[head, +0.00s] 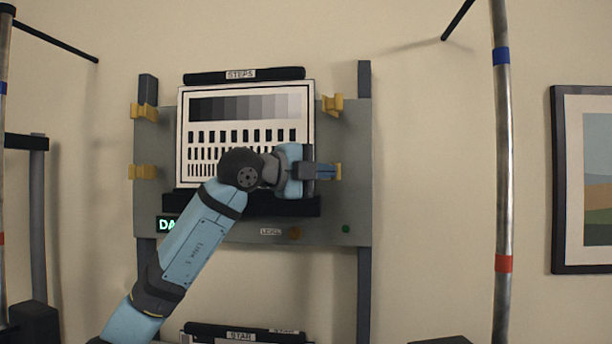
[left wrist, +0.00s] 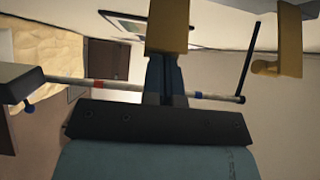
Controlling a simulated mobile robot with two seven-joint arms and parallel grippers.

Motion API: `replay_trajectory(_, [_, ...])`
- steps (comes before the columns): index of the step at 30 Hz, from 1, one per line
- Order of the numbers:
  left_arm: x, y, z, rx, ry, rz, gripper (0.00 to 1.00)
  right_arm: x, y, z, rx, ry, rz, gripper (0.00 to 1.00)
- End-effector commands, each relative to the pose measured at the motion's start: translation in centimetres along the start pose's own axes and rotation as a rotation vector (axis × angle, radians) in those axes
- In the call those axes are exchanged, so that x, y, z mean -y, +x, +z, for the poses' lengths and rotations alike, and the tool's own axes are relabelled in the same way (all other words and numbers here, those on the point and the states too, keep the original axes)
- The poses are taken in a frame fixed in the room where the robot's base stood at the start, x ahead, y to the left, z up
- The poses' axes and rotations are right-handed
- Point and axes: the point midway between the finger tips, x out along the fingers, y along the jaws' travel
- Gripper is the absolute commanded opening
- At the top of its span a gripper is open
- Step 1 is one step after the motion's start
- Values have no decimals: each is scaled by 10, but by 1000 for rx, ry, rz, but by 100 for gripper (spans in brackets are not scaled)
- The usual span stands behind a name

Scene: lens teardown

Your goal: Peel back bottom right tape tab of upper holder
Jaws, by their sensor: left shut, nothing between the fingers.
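The upper holder (head: 345,215) is a grey panel on the wall, with a black strip labelled STEPS (head: 240,75) above a test chart (head: 245,140). Its bottom right yellow tape tab (head: 338,172) shows just right of my left gripper (head: 328,172). In the left wrist view a yellow tab (left wrist: 168,25) lies right at the tips of my left gripper (left wrist: 166,55). The fingers are shut with nothing between them; I cannot tell whether they touch the tab. My wrist hides the chart's lower right part. My right gripper is out of view.
Other yellow tabs sit at the top right (head: 332,105), top left (head: 145,112) and bottom left (head: 143,172). A lower holder labelled STAR (head: 240,336) is below. A metal pole (head: 503,170) and a framed picture (head: 555,180) stand right; wall between is bare.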

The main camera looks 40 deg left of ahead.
Motion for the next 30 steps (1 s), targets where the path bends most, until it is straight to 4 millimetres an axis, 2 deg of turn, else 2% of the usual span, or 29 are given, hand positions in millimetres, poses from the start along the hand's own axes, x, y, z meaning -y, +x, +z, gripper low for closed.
replay_trajectory(9, [0, 9, -9, -1, 0, -1, 0, 0, 2, 1, 3, 5, 0, 45])
replay_trajectory(30, [0, 10, -10, 1, 0, 0, 0, 0, 4, 4, 6, 7, 0, 45])
